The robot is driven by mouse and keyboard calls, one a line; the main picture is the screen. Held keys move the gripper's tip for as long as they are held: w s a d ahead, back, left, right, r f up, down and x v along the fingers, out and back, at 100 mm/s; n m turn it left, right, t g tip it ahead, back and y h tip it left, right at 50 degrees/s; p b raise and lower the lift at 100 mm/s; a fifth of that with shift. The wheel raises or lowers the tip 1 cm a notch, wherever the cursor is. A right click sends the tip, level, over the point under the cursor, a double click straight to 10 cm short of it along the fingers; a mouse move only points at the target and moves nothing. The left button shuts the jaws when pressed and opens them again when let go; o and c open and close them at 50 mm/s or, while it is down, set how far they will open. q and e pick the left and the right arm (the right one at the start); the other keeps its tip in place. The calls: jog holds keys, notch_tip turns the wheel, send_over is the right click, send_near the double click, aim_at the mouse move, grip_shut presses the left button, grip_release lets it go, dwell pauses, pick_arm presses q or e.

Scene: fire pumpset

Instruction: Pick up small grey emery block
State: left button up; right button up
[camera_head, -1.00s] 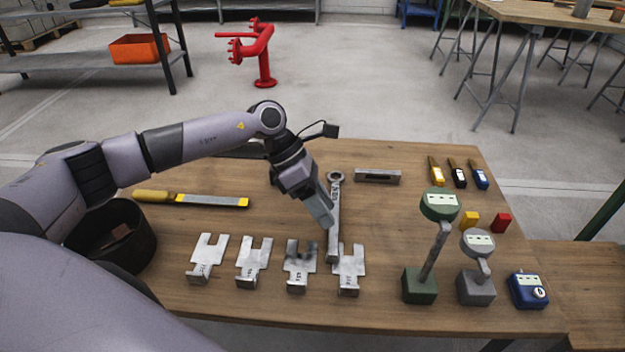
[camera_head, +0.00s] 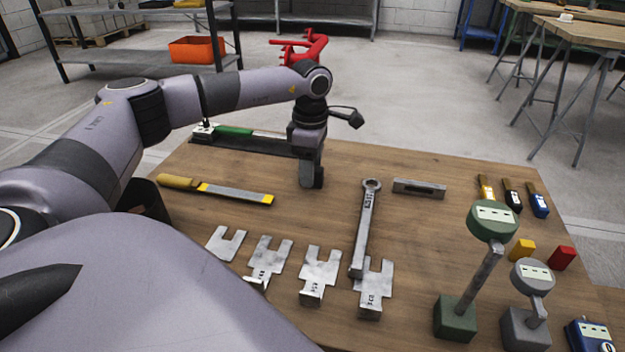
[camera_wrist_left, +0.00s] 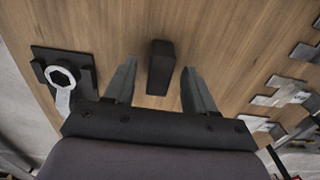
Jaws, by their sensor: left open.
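A small dark grey block (camera_wrist_left: 160,67), which looks like the emery block, lies on the wooden table in the left wrist view. It is between the two spread fingers of my left gripper (camera_wrist_left: 158,88), with a gap on each side. My left gripper is open and holds nothing. In the head view my left gripper (camera_head: 311,183) points down low over the back middle of the table. There the block cannot be told apart from the dark fingers. My right gripper is not in view.
A dark tray with a green-handled tool (camera_head: 235,131) lies behind the gripper. A file (camera_head: 225,192) lies left, a ring spanner (camera_head: 366,225) and a grey level (camera_head: 419,189) right. Slotted metal plates (camera_head: 318,270) lie in front. Gauge stands (camera_head: 456,316) are front right.

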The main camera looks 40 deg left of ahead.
pick_arm(q)
jog(key=shift+f, duration=0.85)
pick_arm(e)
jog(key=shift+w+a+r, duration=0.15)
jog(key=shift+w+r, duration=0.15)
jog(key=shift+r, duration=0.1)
pick_arm(q)
grip_shut()
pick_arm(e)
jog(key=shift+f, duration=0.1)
pick_arm(q)
jog(key=shift+r, duration=0.3)
notch_tip(320, 180, up, 20)
jog(key=p, duration=0.4)
jog(key=shift+f, duration=0.25)
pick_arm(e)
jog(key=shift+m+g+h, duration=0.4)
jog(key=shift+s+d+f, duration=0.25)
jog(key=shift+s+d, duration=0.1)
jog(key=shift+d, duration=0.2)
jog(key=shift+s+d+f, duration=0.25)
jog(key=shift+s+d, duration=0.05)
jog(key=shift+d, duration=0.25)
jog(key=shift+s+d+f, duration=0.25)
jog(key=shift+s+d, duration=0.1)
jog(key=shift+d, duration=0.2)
